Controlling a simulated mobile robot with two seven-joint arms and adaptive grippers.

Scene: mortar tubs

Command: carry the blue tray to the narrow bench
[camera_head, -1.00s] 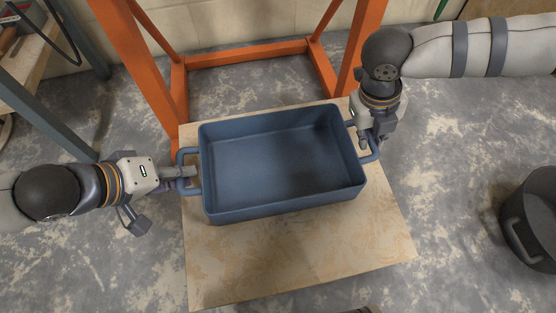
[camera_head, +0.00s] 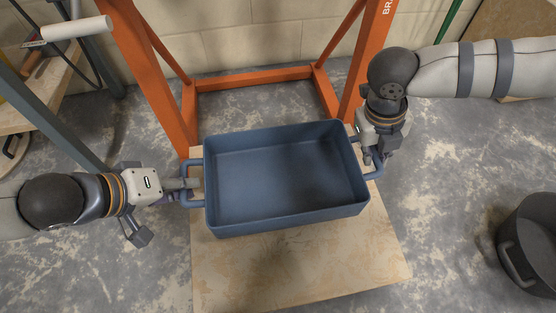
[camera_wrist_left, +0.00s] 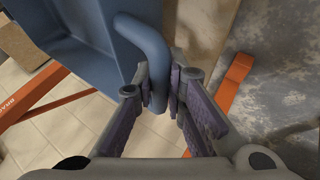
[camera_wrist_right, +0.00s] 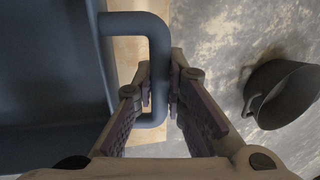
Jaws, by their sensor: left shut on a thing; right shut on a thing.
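The blue tray (camera_head: 285,180) is an empty, deep rectangular tub with a loop handle at each end. It shows over a pale wooden board (camera_head: 300,265) in the head view; I cannot tell if it touches the board. My left gripper (camera_head: 188,187) is shut on the left handle, which shows between its fingers in the left wrist view (camera_wrist_left: 157,75). My right gripper (camera_head: 373,160) is shut on the right handle, which also shows in the right wrist view (camera_wrist_right: 155,60). I cannot pick out the narrow bench for certain.
An orange steel frame (camera_head: 255,80) stands just behind the board against a block wall. A bench with tools (camera_head: 45,95) is at the left. A dark bucket (camera_head: 530,245) stands on the floor at the right. Bare concrete floor lies around the board.

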